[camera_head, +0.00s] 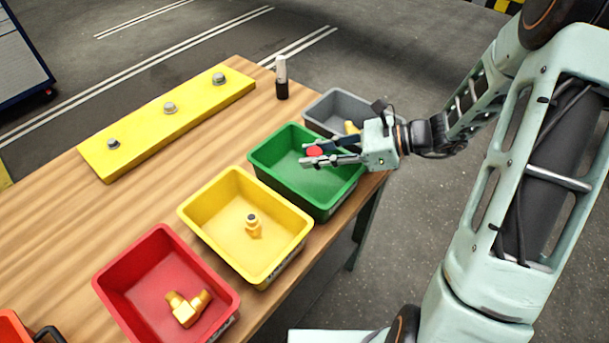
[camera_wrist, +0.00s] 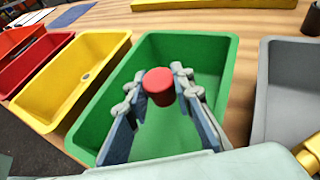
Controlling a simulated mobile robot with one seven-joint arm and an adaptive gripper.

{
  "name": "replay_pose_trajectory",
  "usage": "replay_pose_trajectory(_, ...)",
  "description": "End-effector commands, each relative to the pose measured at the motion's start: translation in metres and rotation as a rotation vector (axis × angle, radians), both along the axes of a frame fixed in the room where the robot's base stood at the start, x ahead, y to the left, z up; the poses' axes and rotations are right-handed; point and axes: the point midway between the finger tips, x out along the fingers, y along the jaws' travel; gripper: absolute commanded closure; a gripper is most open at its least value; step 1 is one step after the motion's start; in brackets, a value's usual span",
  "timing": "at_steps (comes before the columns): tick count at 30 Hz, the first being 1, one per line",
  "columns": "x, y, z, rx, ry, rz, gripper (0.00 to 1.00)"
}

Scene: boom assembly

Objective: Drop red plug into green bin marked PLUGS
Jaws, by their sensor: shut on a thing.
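The red plug (camera_wrist: 159,86) is a short red cylinder held between the two fingertips of my gripper (camera_wrist: 160,88) in the wrist view. In the head view the red plug (camera_head: 314,152) shows at the fingertips of my gripper (camera_head: 313,154), over the green bin (camera_head: 277,172). My gripper is shut on the plug. The green bin (camera_wrist: 205,52) also shows below the plug in the wrist view, and its visible floor is empty. Its PLUGS label cannot be read here.
A grey bin (camera_head: 340,103) holding a yellow part stands beyond the green one. A yellow bin (camera_head: 215,193) and a red bin (camera_head: 140,262), each with brass fittings, stand nearer. A yellow bar with bolts (camera_head: 140,129) and a small bottle (camera_head: 282,78) are on the wooden table.

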Motion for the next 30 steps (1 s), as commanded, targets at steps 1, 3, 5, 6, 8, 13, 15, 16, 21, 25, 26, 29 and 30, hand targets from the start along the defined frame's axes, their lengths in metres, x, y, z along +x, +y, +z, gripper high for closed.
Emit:
replay_pose_trajectory(1, 0.000, 0.000, 0.000, 0.000, 0.000, 0.000, 0.91)
replay_pose_trajectory(3, 0.000, 0.000, 0.001, 0.000, 0.000, 0.000, 0.73)
replay_pose_trajectory(5, 0.000, 0.000, 0.001, 0.000, 0.000, 0.000, 0.66)
replay_pose_trajectory(6, 0.000, 0.000, 0.001, 0.000, 0.000, 0.000, 0.62)
replay_pose_trajectory(8, 0.000, 0.000, 0.001, 0.000, 0.000, 0.000, 0.58)
replay_pose_trajectory(13, 0.000, 0.000, 0.001, 0.000, 0.000, 0.000, 0.58)
replay_pose_trajectory(15, 0.000, 0.000, 0.001, 0.000, 0.000, 0.000, 0.58)
replay_pose_trajectory(16, 0.000, -0.001, 0.001, 0.000, 0.000, 0.000, 0.58)
replay_pose_trajectory(21, -0.001, -0.017, 0.007, -0.001, -0.002, -0.003, 0.58)
replay_pose_trajectory(25, -0.004, -0.042, 0.018, -0.001, -0.003, -0.005, 0.58)
replay_pose_trajectory(26, -0.005, -0.048, 0.020, -0.002, -0.003, -0.005, 0.58)
replay_pose_trajectory(29, -0.008, -0.068, 0.028, -0.001, -0.004, -0.004, 0.58)
replay_pose_trajectory(30, -0.009, -0.075, 0.031, -0.002, -0.003, -0.004, 0.58)
